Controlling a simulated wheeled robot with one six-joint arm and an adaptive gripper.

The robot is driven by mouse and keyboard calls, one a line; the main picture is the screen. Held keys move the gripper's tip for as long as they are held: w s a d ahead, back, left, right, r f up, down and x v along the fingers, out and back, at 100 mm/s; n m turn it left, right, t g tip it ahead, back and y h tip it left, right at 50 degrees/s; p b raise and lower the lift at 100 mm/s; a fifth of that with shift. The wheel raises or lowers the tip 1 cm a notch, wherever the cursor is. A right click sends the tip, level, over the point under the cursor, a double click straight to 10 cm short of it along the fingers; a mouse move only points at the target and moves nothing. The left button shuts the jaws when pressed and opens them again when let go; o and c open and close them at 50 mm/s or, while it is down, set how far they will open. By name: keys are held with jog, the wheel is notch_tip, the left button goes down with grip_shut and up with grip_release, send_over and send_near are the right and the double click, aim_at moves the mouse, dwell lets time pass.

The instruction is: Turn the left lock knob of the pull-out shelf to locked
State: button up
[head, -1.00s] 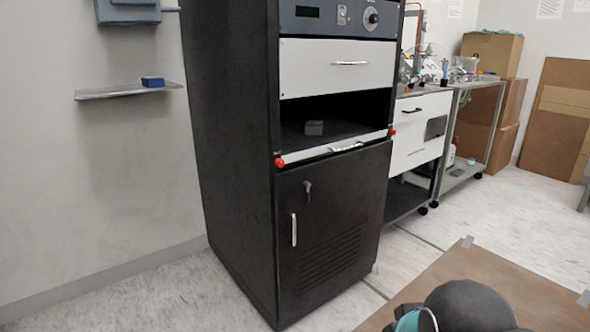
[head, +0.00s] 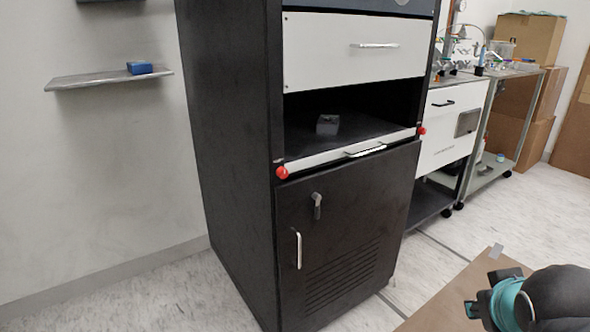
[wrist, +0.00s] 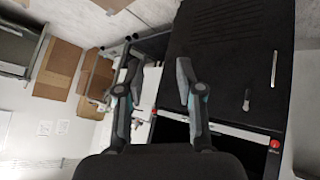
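The left lock knob (head: 282,173) is a red ball at the left end of the pull-out shelf's white front edge (head: 330,161). It also shows at the right of the wrist view (wrist: 275,144). The right red knob (head: 422,131) is at the shelf's other end. I cannot tell either knob's lock setting. The pull-out shelf (head: 365,130) sits in the black cabinet's opening and carries a small grey block (head: 327,124). My gripper (wrist: 157,75) is open and empty, its fingers wide apart, away from the left knob. My arm shows at the head view's lower right.
A white drawer (head: 350,50) is above the opening, and a black door (head: 350,225) with a handle and key is below. A wall shelf (head: 100,80) with a blue box is at left. A brown board (head: 450,305) lies on the floor. Floor left of the cabinet is clear.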

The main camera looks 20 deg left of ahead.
jog(key=w+a+r+n+t+y+b, duration=0.15)
jog(key=w+a+r+n+t, duration=0.25)
jog(key=w+r+n, duration=0.5)
jog(key=w+a+r+n+t+y+b, duration=0.1)
jog(key=w+a+r+n+t+y, duration=0.25)
jog(key=w+n, duration=0.45)
jog(key=n+g+y+b, duration=0.2)
jog(key=n+g+y, duration=0.85)
jog(key=n, duration=0.85)
send_near(286, 173)
jog(key=shift+m+y, duration=0.25)
jog(key=shift+m, duration=0.05)
jog(key=x, duration=0.9)
jog(key=shift+f, duration=0.2)
grip_shut()
